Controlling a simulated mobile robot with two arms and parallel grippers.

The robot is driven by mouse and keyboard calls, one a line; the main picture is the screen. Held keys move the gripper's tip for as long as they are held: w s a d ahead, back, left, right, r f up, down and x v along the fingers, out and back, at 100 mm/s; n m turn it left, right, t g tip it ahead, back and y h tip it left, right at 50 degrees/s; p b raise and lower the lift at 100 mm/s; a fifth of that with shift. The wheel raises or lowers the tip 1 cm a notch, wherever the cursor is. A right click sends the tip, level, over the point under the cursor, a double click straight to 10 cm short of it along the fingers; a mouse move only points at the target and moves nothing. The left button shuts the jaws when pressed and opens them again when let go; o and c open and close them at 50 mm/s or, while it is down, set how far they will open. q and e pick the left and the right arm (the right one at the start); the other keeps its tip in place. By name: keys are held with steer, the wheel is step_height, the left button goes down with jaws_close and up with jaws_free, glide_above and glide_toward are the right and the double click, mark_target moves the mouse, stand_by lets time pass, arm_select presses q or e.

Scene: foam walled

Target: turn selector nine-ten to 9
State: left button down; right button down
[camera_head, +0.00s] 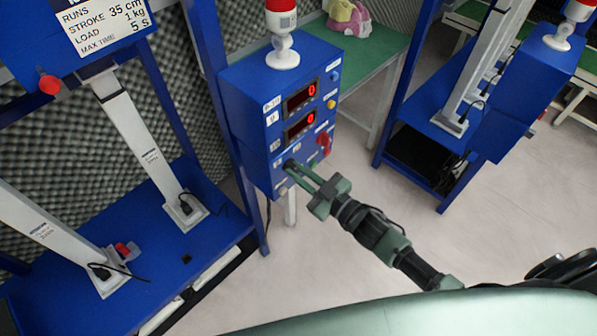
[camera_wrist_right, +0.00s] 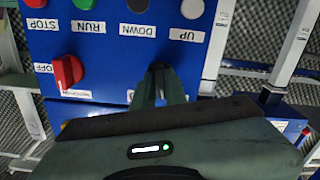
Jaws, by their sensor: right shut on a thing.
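The blue control box (camera_head: 262,112) stands in the middle of the head view, with two red digit displays on its front. My right gripper (camera_head: 293,168) reaches the lower part of that front from the lower right. Its fingers are shut on a small dark selector knob (camera_wrist_right: 158,70), which I take as selector nine-ten. The fingers cover most of the knob, so its pointer and the 9 and 10 marks cannot be read. In the wrist view my right gripper (camera_wrist_right: 161,82) points straight at the panel. My left gripper is not in view.
A red rotary switch (camera_wrist_right: 68,72) marked OFF sits beside the held knob. Buttons labelled STOP, RUN, DOWN and UP line the panel. A red-topped lamp (camera_head: 282,40) stands on the box. Blue frames flank it, and a green table (camera_head: 375,50) stands behind.

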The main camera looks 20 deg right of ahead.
steer(key=shift+n, duration=1.6)
steer(key=c, duration=1.4)
jaws_free()
steer(key=shift+c, duration=0.2)
steer(key=b+v, duration=0.1)
steer(key=v, duration=0.7)
steer(key=shift+b, duration=0.4)
